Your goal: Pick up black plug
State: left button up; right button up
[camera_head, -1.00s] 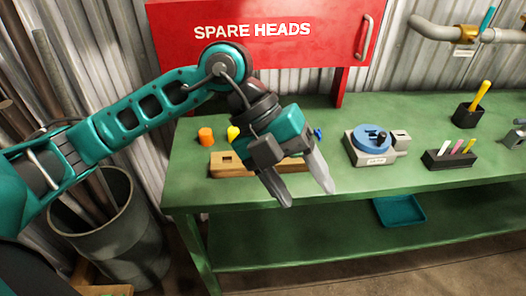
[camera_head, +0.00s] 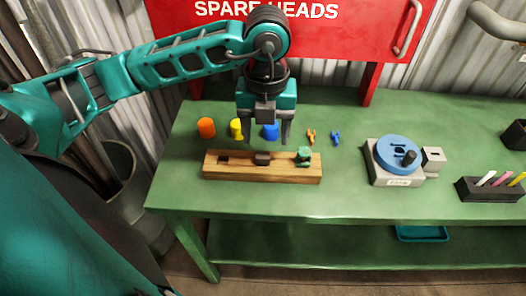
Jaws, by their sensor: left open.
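A small dark plug (camera_head: 262,159), which looks black or dark brown, sits in the middle of a wooden block (camera_head: 240,173) on the green bench. A green piece (camera_head: 304,157) sits at the block's right end, and a dark slot (camera_head: 223,160) shows at its left end. My left gripper (camera_head: 264,141) points down with its fingers spread, just above and behind the dark plug in the picture. It is open and holds nothing. How high the fingertips are above the plug I cannot tell. My right gripper is not in view.
Orange (camera_head: 206,128), yellow (camera_head: 236,129) and blue (camera_head: 271,131) cylinders stand behind the block. Small orange (camera_head: 311,137) and blue (camera_head: 336,138) pieces lie to their right. A grey fixture with a blue disc (camera_head: 398,154) stands farther right. The red cabinet (camera_head: 330,40) is behind.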

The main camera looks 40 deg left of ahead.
aim_at(263, 154)
pick_arm(q)
jog(key=f, duration=0.5)
jog(key=shift+s+a, duration=0.2)
jog(key=shift+a, duration=0.1)
jog(key=shift+f, duration=0.45)
jog(key=c, duration=1.2)
